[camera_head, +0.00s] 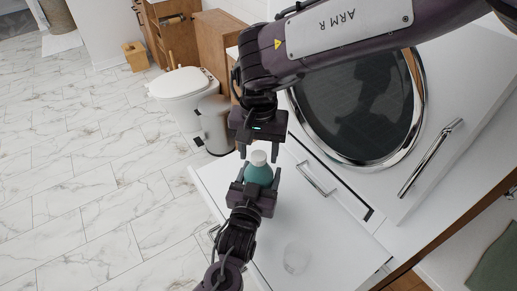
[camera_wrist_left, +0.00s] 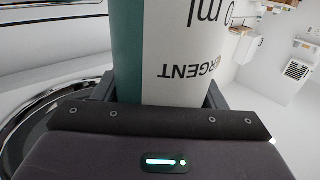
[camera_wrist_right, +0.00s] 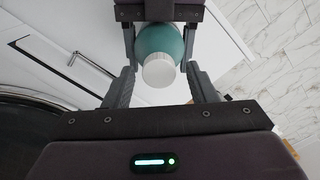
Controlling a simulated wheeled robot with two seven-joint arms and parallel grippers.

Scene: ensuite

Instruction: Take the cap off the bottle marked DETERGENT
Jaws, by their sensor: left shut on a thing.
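The bottle (camera_head: 259,175) is teal with a white cap (camera_head: 259,157). The left wrist view shows its label (camera_wrist_left: 187,60), teal and white, with "ERGENT" readable upside down. My left gripper (camera_head: 259,181) is shut on the bottle body, which is held up off the white surface. My right gripper (camera_head: 260,151) is above, with its fingers spread and pointing at the cap. In the right wrist view the cap (camera_wrist_right: 159,70) lies between and just beyond the open fingertips, with a gap on both sides. The cap sits on the bottle.
A white drawer front or panel (camera_head: 335,225) with a bar handle (camera_head: 316,180) lies below the grippers. A clear round item (camera_head: 296,257) is on it. A toilet (camera_head: 185,85) and bin (camera_head: 215,120) stand behind; open marble floor is left.

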